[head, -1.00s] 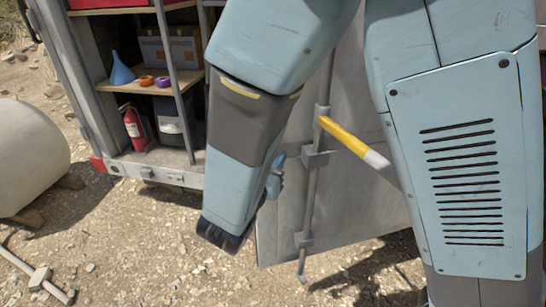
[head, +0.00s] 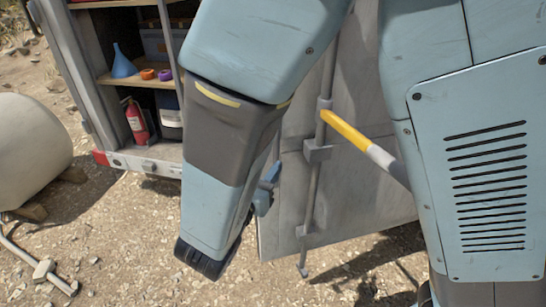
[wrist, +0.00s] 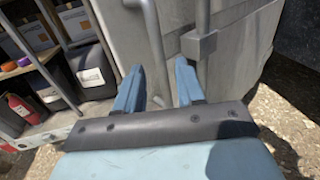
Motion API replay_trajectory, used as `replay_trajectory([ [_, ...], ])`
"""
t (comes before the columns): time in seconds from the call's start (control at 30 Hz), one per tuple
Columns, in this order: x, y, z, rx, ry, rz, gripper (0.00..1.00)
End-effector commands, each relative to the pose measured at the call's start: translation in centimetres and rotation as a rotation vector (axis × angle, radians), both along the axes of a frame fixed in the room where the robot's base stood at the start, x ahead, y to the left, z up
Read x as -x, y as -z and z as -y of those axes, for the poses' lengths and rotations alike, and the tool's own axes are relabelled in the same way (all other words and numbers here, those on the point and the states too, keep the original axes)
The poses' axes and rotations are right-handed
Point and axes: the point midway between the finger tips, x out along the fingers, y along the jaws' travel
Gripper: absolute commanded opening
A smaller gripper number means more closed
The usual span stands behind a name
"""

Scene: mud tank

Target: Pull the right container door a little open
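The right container door (head: 350,210) is a grey metal panel that stands out from the container, with the shelved interior in view to its left. A vertical lock rod (head: 313,200) with brackets runs down it, and a yellow and grey lever (head: 350,134) sticks out from the rod. In the wrist view the door (wrist: 240,45) fills the middle. My gripper (wrist: 158,80) is open, its two blue fingers apart. A curved grey bar (wrist: 153,35) at the door runs down into the gap between them; I cannot tell whether they touch it. In the head view my forearm mostly hides the fingers.
Inside the container are shelves with a blue funnel (head: 123,62), an orange roll (head: 147,74) and a purple roll (head: 165,75). A red fire extinguisher (head: 137,122) stands on its floor. A pale tank (head: 30,150) lies at the left.

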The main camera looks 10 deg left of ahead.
Motion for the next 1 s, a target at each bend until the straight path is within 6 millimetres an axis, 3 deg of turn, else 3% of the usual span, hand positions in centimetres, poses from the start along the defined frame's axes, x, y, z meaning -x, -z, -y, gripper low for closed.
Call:
replay_trajectory([
  [0.2, 4.1, 0.1, -1.0, 0.000, -0.002, 0.000, 0.38],
  [0.4, 6.5, 0.1, -1.6, 0.000, 0.000, 0.000, 0.38],
  [1.0, 7.3, 0.1, -1.7, 0.000, 0.002, 0.001, 0.38],
])
